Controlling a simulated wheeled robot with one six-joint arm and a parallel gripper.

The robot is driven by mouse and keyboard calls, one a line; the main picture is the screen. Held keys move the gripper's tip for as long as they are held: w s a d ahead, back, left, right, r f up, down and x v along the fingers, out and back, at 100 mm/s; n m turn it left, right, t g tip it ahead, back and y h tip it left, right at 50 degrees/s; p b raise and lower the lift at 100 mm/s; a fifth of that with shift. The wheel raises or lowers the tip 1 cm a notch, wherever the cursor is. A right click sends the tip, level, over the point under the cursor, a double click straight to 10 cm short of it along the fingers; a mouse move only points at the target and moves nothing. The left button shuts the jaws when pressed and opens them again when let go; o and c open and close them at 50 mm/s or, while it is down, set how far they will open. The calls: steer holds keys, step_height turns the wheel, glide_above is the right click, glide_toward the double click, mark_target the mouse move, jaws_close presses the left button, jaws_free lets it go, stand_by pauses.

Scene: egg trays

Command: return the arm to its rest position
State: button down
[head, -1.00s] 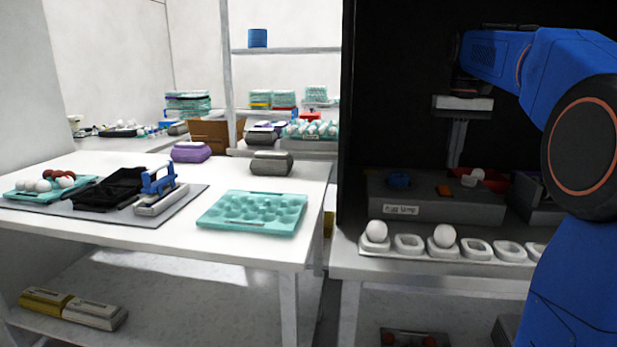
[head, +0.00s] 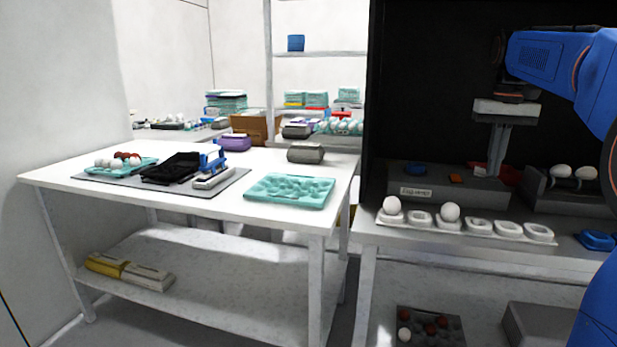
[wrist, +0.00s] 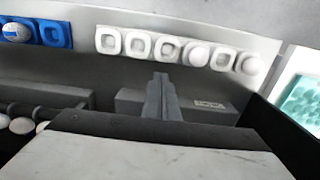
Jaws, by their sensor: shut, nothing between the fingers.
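My gripper (head: 494,172) hangs pointing down at the end of my blue arm, on the right in the head view. Its fingers are together with nothing between them. It is above the grey box labelled "egg lamp" (head: 440,190), in front of the dark backdrop. In the wrist view my gripper (wrist: 163,80) also shows with its fingers shut. A white row of egg cups (head: 478,229) lies in front of the box and holds two white eggs. The cup row also shows in the wrist view (wrist: 138,44), clear of the fingers.
A white table (head: 130,184) on the left bears a teal egg tray (head: 290,203) and a grey mat with tools. A dark rack (head: 550,200) with white eggs stands right of my gripper. A blue holder (head: 597,240) lies at the bench's right end.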

steer(key=s+a+f+n+t, duration=0.1)
steer(key=s+a+f, duration=0.4)
steer(key=s+f, duration=0.3)
steer(key=s+a+f+n+t, duration=0.1)
steer(key=s+a+f+t, duration=0.1)
steer(key=s+a+f, duration=0.3)
steer(key=s+a+f+n+t, duration=0.1)
steer(key=s+a+f, duration=0.4)
steer(key=s+f, duration=0.8)
steer(key=s, duration=0.3)
steer(key=shift+s+a+f+t, duration=0.25)
steer(key=shift+s+a+t, duration=0.05)
steer(key=shift+s+t, duration=0.1)
